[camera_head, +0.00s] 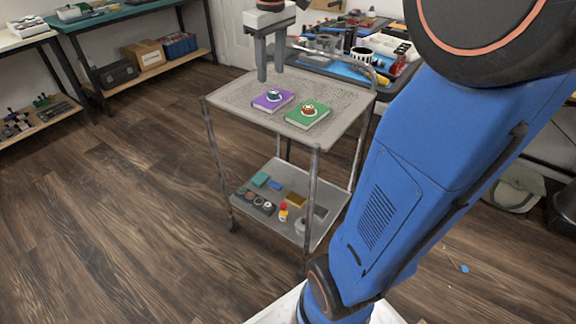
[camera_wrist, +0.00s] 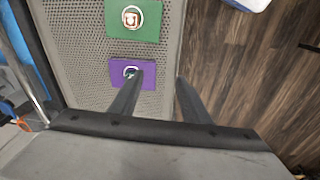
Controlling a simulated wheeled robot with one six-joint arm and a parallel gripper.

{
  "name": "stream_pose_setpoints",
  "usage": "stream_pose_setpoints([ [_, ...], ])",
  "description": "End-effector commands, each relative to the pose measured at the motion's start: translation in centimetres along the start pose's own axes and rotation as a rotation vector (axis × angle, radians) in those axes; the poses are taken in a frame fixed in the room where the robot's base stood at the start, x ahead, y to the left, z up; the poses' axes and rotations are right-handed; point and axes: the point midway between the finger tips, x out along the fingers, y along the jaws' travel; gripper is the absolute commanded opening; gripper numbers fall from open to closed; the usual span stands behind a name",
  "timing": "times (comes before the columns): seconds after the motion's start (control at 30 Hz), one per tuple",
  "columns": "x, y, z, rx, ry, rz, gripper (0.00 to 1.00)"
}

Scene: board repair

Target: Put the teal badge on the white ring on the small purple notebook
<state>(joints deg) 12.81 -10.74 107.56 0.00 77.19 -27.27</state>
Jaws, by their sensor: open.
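The small purple notebook (camera_head: 259,104) lies on the top shelf of a cart. The teal badge (camera_head: 274,92) sits on it at the white ring, and looks to be on that ring. In the wrist view the purple notebook (camera_wrist: 118,82) shows its white ring (camera_wrist: 132,67), while my finger partly hides the badge. My gripper (camera_head: 271,76) is open and empty above the cart top, near the purple notebook. In the wrist view one fingertip of my gripper (camera_wrist: 159,78) overlaps the notebook and the other is right of it, over the shelf edge.
A green notebook (camera_head: 318,112) with an orange-brown badge (camera_head: 308,108) on its white ring lies beside the purple one. The perforated cart top (camera_head: 235,95) is otherwise clear. Its lower shelf (camera_head: 268,220) holds several small items. A cluttered table (camera_head: 404,72) stands behind.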

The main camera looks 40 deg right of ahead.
Motion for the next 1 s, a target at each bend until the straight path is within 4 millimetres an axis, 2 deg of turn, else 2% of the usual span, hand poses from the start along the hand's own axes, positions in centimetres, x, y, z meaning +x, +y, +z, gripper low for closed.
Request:
stream_pose_setpoints([
  [0.03,0.1,-1.5,1.4,0.01,0.018,0.007,0.42],
  [0.27,2.2,-6.8,6.9,0.079,0.102,0.03,0.42],
  [0.6,7.4,-13.0,15.3,0.182,0.231,0.034,0.42],
  [0.8,10.6,-15.2,18.9,0.229,0.29,0.023,0.42],
  [1.0,12.0,-15.9,20.2,0.251,0.313,0.018,0.42],
])
